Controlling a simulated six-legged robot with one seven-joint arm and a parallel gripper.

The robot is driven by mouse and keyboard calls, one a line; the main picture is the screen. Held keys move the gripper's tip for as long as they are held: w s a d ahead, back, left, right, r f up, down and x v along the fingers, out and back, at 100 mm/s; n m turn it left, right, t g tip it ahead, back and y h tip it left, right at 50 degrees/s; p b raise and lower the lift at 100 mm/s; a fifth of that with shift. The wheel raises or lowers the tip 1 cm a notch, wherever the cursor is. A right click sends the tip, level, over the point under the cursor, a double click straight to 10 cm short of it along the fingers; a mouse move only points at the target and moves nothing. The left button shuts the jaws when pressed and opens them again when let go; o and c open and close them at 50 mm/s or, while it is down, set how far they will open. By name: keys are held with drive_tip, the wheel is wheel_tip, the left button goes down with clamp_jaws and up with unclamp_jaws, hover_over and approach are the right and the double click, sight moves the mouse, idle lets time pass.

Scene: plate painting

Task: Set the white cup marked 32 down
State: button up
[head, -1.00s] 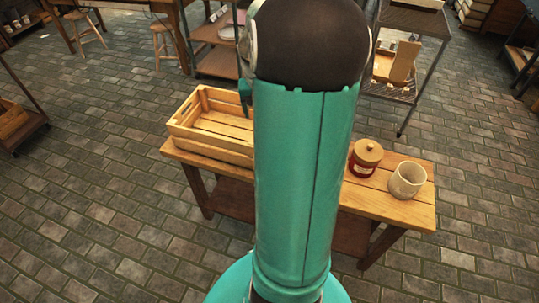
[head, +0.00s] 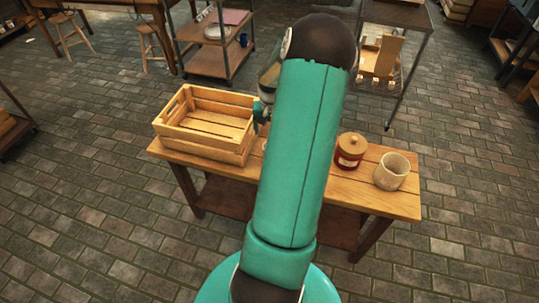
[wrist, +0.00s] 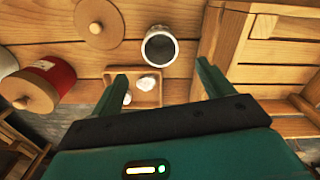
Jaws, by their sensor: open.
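A small white cup (wrist: 160,46) with a dark inside stands on the wooden table (wrist: 185,60) in the wrist view. I cannot read a mark on it. My gripper (wrist: 161,70) is open, its two teal fingers apart. The cup shows just beyond the fingertips, in the gap between them, and no finger visibly touches it. In the head view my arm covers most of the cup's spot, and only a bit of my gripper shows by the crate.
A wooden crate (head: 205,120) stands left on the table (head: 375,193). A red jar (head: 350,150) with a wooden lid and a pale pot (head: 391,172) stand at the right.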

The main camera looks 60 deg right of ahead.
drive_tip(key=f, duration=0.7)
drive_tip(key=shift+a+f, duration=0.2)
drive_tip(key=shift+f, duration=0.1)
drive_tip(key=c, duration=1.6)
drive_tip(key=shift+r, duration=0.1)
drive_tip(key=shift+c, duration=0.2)
